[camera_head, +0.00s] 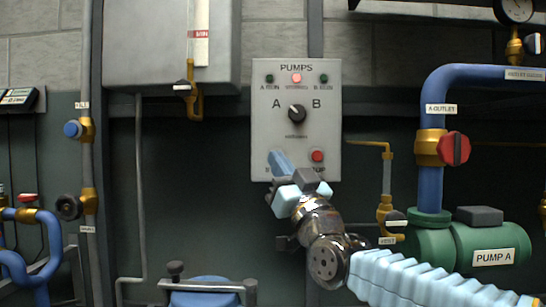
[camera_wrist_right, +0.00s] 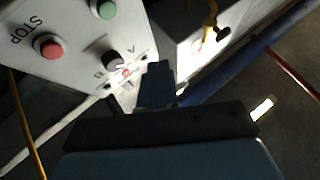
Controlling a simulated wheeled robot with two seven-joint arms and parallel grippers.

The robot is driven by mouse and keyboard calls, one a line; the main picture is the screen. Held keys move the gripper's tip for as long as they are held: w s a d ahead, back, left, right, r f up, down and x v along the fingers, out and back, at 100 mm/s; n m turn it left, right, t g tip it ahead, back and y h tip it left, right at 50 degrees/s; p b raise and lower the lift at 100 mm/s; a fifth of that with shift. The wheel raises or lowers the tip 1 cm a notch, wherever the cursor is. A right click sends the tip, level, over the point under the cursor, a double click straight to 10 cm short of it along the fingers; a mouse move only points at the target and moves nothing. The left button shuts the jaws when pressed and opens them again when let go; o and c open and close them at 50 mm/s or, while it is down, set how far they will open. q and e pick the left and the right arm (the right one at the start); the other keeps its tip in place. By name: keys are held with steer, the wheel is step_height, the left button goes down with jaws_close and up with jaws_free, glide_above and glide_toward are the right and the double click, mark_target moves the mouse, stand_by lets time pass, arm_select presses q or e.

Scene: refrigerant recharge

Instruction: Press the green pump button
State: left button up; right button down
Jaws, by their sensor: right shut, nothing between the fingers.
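The grey panel marked PUMPS (camera_head: 327,140) hangs on the wall in the middle of the head view. The green button (camera_wrist_right: 103,8) shows at the top edge of the right wrist view; in the head view my gripper hides it. The red STOP button (camera_head: 317,156) sits at the panel's lower right and also shows in the wrist view (camera_wrist_right: 48,46). My right gripper (camera_head: 281,162) is shut and empty, its fingers in front of the panel's lower left. In the wrist view its fingertips (camera_wrist_right: 156,75) appear beside the panel face, apart from the green button. My left gripper is out of view.
The panel carries a black A/B selector knob (camera_head: 296,112) and a lit red lamp (camera_head: 296,78) between two dark green lamps. A yellow pipe and valve (camera_head: 387,200) stand right of the panel, near my wrist. Green PUMP A (camera_head: 480,240) and its blue pipe (camera_head: 431,185) are farther right.

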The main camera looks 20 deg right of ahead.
steer(key=w+d+p, duration=0.2)
steer(key=w+p, duration=0.2)
steer(key=w, duration=0.4)
steer(key=shift+w+d, duration=0.2)
steer(key=shift+d, duration=0.05)
steer(key=shift+w, duration=0.1)
stand_by(1.9)
steer(key=shift+w+d, duration=0.1)
steer(key=shift+w, duration=0.2)
